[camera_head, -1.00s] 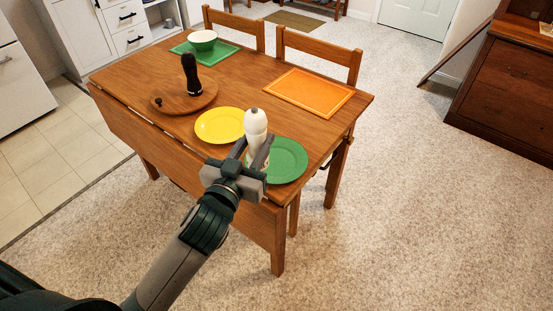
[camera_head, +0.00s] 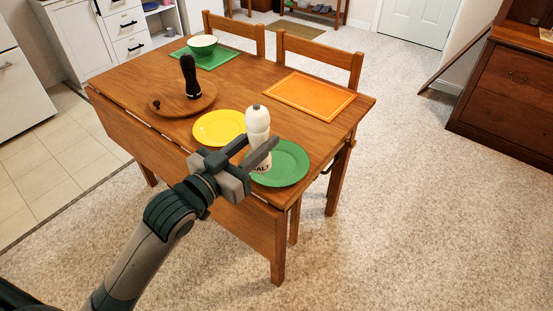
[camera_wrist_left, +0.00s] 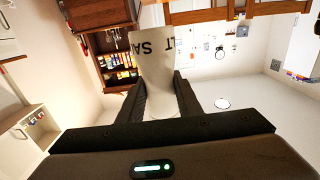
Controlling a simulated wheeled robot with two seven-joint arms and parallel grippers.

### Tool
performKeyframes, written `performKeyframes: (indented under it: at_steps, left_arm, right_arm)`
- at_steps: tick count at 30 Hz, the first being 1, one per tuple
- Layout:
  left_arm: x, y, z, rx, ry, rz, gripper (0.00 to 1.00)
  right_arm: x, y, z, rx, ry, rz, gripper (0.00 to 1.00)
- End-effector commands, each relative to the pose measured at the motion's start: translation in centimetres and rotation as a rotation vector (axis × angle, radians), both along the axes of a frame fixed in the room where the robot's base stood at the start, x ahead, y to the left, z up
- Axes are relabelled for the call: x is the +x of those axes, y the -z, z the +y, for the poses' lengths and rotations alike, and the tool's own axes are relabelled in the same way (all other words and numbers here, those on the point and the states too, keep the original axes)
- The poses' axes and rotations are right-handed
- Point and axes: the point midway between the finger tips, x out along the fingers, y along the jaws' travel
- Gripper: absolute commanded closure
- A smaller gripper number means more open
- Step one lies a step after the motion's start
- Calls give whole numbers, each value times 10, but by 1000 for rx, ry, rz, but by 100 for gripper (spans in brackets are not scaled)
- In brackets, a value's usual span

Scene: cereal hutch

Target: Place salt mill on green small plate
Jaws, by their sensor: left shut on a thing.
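The white salt mill (camera_head: 257,122) with a grey top knob stands upright over the left part of the green small plate (camera_head: 287,166). Its lower body bears dark letters. My left gripper (camera_head: 262,153) is shut on the salt mill, with its fingers on either side of the body. The left wrist view also shows the salt mill (camera_wrist_left: 158,62) between the two dark fingers (camera_wrist_left: 160,95). I cannot tell whether the mill's base touches the plate. My right gripper is in neither view.
A yellow plate (camera_head: 219,127) lies just left of the mill. A dark pepper mill (camera_head: 189,76) stands on a round wooden board (camera_head: 207,101). The table's right edge is close to the green plate.

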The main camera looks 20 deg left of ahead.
Motion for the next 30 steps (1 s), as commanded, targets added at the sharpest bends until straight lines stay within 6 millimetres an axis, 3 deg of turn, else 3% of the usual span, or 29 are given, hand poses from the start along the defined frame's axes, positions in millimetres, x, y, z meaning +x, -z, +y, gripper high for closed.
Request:
performKeyframes:
  at_steps: [8,21,30]
  left_arm:
    - [22,13,-1,0,-1,-1,100]
    - [100,59,-4,0,-1,-1,100]
    - [117,69,-5,-1,0,-2,100]
  right_arm:
    - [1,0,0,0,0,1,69]
    - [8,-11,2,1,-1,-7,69]
    - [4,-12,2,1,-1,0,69]
